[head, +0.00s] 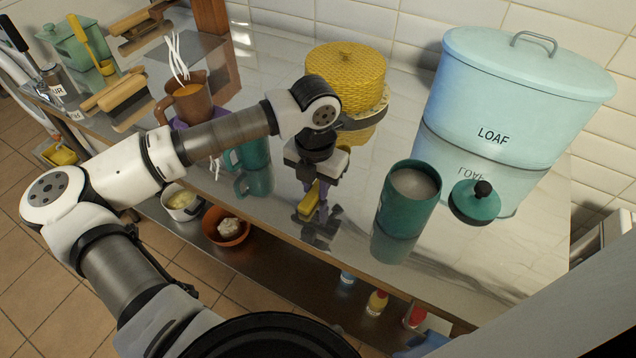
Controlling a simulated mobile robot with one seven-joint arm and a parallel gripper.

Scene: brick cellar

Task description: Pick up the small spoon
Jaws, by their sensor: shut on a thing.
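My gripper (315,188) points down over the front part of the shiny counter, between the teal mug and the teal canister. It is shut on a small yellow thing (307,204), which shows below the fingers, close to the counter. This may be the small spoon, but it is too small and too much covered by the gripper to tell its shape. I cannot tell whether it touches the counter. No other small spoon shows clearly.
A teal canister (408,200) stands open, its lid (475,201) to the right. A teal mug (251,155) and a brown pot (189,102) are left. The counter's front edge is close.

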